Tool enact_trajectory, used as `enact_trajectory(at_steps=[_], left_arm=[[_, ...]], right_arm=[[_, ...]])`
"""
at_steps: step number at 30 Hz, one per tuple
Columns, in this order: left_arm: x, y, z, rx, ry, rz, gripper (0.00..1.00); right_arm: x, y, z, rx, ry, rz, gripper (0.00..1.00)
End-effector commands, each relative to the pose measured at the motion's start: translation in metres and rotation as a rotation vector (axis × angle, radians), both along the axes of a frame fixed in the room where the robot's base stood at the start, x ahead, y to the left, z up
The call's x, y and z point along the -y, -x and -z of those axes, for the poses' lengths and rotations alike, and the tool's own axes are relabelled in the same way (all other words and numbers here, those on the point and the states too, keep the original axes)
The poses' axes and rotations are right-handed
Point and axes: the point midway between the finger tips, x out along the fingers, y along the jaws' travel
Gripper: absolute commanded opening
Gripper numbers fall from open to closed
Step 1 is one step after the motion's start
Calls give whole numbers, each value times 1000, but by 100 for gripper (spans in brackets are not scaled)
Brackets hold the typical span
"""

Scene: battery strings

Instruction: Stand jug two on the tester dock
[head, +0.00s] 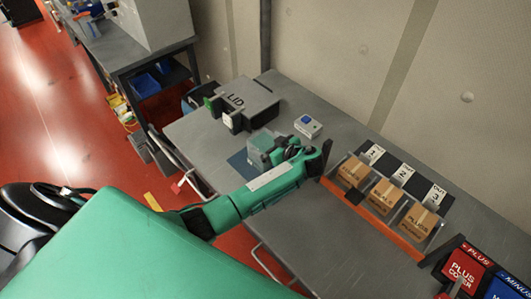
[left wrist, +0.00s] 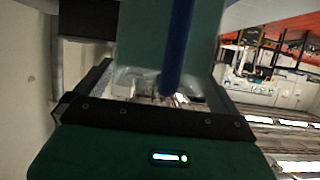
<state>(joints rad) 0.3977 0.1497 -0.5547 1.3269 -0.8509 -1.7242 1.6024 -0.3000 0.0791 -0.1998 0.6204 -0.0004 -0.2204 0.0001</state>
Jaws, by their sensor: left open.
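My left gripper (head: 322,158) is open. Its dark fingers are over the table, just left of the rack's slot 1 and close to the nearest carton. A translucent grey-green block-shaped vessel (head: 259,150), possibly a jug, stands on a dark blue mat (head: 240,163), partly behind my left arm. No number shows on it. A small white box with a blue top (head: 308,126) stands behind it; I cannot tell whether it is the tester. In the left wrist view a blurred clear shape (left wrist: 135,82) and a blue bar (left wrist: 178,45) show beyond my gripper's edge. My right gripper is not in view.
A rack with cards 1, 2 and 3 holds brown cartons (head: 383,195) behind an orange front edge (head: 372,220). A grey box marked LID (head: 245,103) stands at the back left. Red and blue bins (head: 466,268) are at the lower right. The table front (head: 310,245) is clear.

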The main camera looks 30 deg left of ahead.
Motion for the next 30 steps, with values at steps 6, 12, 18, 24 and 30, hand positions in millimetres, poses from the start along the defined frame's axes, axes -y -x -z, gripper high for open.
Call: enact_trajectory(at_steps=[6,12,18,24,30], left_arm=[[0,0,0,0,0,1,78],[0,0,0,0,0,1,39],[0,-1,-3,5,-1,0,11],[0,-1,-3,5,-1,0,11],[1,-2,-10,7,0,0,11]], right_arm=[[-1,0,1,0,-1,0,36],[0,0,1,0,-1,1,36],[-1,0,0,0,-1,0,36],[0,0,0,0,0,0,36],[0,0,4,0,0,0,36]])
